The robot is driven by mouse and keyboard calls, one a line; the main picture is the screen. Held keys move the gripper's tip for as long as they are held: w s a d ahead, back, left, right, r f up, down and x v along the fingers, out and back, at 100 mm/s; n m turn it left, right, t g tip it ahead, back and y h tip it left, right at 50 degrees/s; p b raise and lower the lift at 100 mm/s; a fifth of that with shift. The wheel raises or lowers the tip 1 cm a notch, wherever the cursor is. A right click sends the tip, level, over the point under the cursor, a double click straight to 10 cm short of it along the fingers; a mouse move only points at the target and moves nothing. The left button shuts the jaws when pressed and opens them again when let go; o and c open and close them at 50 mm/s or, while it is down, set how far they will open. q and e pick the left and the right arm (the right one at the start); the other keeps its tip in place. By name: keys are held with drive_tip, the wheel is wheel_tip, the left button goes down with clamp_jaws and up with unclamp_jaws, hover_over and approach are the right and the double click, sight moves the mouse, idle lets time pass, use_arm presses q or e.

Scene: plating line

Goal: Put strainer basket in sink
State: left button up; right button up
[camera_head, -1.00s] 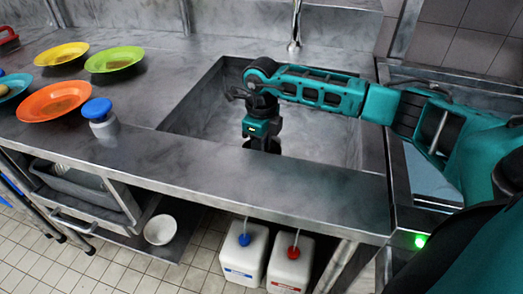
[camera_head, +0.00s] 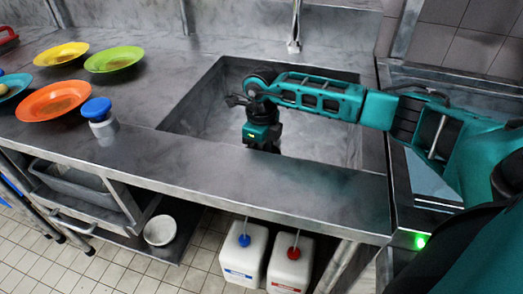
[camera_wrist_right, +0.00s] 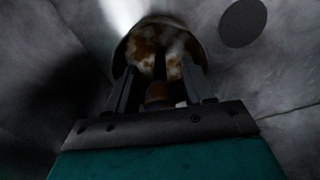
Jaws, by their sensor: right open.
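The strainer basket (camera_wrist_right: 140,50) shows in the right wrist view as a round cup with brown and whitish bits inside, just beyond my right fingers. A brownish upright piece (camera_wrist_right: 158,93) shows between the fingers. My right gripper (camera_wrist_right: 160,92) is open and points down into the sink (camera_head: 200,118); whether its fingers touch the basket I cannot tell. In the head view my right gripper (camera_head: 265,146) is partly hidden by the sink's front edge, and the basket is hidden. A dark round drain hole (camera_wrist_right: 243,23) lies apart from the basket, to its right. My left gripper is not in view.
The faucet (camera_head: 294,40) stands behind the sink. Orange (camera_head: 30,112), yellow (camera_head: 60,50) and green (camera_head: 115,55) plates and a blue-capped shaker (camera_head: 100,118) are on the counter at left. The counter front edge (camera_head: 250,180) runs before the sink.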

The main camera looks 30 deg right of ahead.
drive_tip(key=shift+r, duration=0.3)
wheel_tip(320, 180, up, 12)
drive_tip(key=shift+f+p, duration=0.15)
drive_tip(key=shift+p, duration=0.35)
